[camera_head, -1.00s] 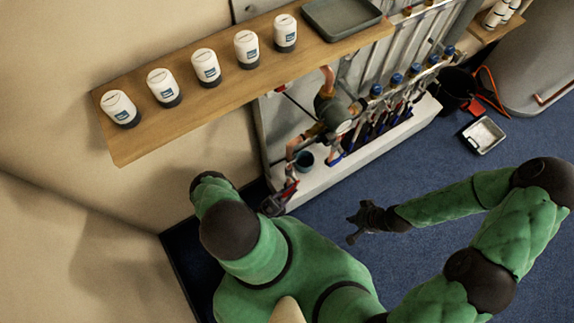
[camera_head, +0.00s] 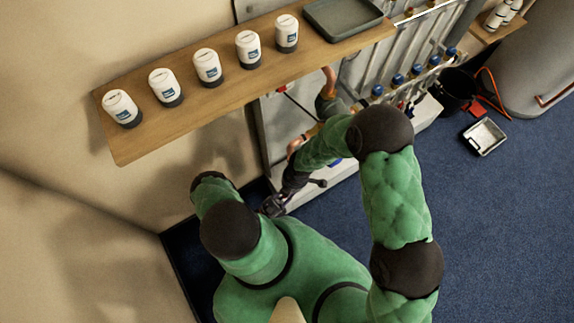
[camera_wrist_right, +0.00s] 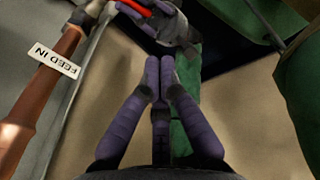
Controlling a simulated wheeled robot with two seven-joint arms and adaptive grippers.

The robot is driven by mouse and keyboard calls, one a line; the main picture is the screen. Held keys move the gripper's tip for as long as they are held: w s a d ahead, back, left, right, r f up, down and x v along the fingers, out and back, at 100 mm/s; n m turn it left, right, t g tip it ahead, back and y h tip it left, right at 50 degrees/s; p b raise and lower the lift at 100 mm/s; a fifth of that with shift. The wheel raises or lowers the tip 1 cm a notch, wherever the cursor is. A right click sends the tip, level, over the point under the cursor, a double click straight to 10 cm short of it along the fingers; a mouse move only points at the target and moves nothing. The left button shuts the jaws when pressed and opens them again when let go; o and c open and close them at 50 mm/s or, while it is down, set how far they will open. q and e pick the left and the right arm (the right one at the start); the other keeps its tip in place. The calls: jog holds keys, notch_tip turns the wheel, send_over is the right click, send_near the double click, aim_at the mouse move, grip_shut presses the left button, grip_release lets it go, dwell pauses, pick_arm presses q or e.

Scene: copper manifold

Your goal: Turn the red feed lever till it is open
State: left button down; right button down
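The red feed lever (camera_wrist_right: 137,7) shows at the top of the right wrist view, partly cut off by the frame edge. It lies against the fingers of my left gripper (camera_wrist_right: 150,27); I cannot tell whether they are closed on it. In the head view my left gripper (camera_head: 270,206) is low by the manifold's left end. My right gripper (camera_wrist_right: 160,64) has its fingertips together with nothing seen between them, a little apart from the left gripper and lever. In the head view my right arm hides the lever.
A copper pipe (camera_wrist_right: 40,88) with a white FEED IN label (camera_wrist_right: 55,60) runs left of my right gripper. A wooden shelf (camera_head: 225,100) with several white canisters and a grey tray (camera_head: 343,17) overhangs the manifold.

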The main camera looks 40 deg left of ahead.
pick_arm(q)
jog(key=shift+a, duration=0.1)
pick_arm(e)
notch_tip(320, 180, down, 13)
jog(key=w+a+n, duration=0.1)
jog(key=a, duration=0.1)
jog(key=shift+f, duration=0.15)
dwell(0.3)
jog(key=shift+w+a, duration=0.1)
